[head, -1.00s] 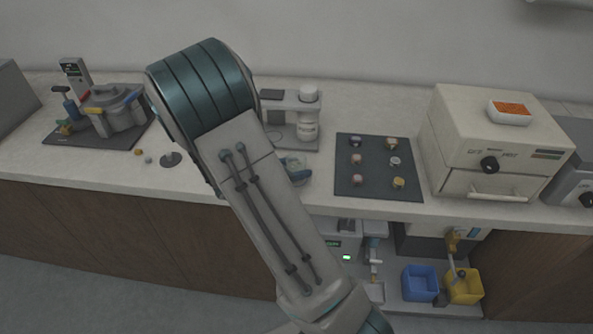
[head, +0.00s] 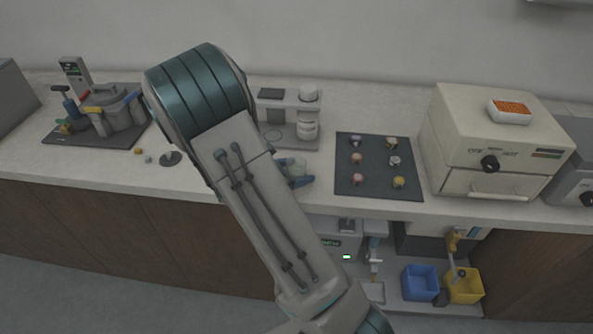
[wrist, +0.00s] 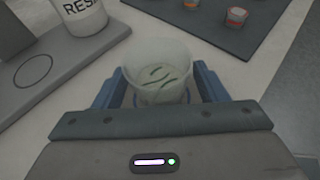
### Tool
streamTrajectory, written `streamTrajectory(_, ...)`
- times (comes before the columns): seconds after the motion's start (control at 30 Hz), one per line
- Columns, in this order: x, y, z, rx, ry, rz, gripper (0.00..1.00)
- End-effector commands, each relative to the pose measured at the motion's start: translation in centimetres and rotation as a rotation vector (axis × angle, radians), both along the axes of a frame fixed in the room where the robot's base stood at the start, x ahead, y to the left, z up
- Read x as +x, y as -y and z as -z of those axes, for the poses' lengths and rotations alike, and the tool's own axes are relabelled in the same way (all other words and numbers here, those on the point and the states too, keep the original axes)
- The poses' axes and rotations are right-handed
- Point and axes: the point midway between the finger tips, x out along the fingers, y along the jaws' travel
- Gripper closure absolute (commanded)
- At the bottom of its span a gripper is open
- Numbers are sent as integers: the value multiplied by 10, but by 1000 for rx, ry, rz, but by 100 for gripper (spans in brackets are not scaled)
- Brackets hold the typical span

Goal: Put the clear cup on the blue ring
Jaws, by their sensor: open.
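The clear cup (wrist: 157,68) stands upright between the fingers of my gripper (wrist: 160,84) in the wrist view. The blue fingers are open, one on each side of the cup, and I cannot tell whether either touches it. Dark marks show through the cup. A faint bluish curve, possibly the blue ring (wrist: 161,99), shows at the cup's base, partly hidden by the cup and my gripper. In the head view my gripper (head: 299,181) shows beside my forearm at the counter's front, with the pale cup (head: 293,165) partly hidden there.
A grey stand (head: 291,105) with a white labelled bottle (head: 307,125) is just behind. A dark mat (head: 378,180) with several small mounts lies to the right, then a beige oven (head: 490,140). A press on a dark mat (head: 65,138) is at the left.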

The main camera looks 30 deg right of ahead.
Motion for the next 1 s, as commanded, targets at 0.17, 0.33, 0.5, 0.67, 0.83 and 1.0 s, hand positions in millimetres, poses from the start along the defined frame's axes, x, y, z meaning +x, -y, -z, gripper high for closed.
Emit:
streamTrajectory(0.17,-3,-22,-11,2,4,-6,34)
streamTrajectory(0.33,-10,-56,-26,3,3,-5,34)
streamTrajectory(0.5,-16,-86,-38,1,1,-4,34)
streamTrajectory(0.67,-20,-103,-46,0,2,0,34)
streamTrajectory(0.83,-30,-104,-53,48,32,53,34)
streamTrajectory(1.0,-66,-89,-66,248,171,272,34)
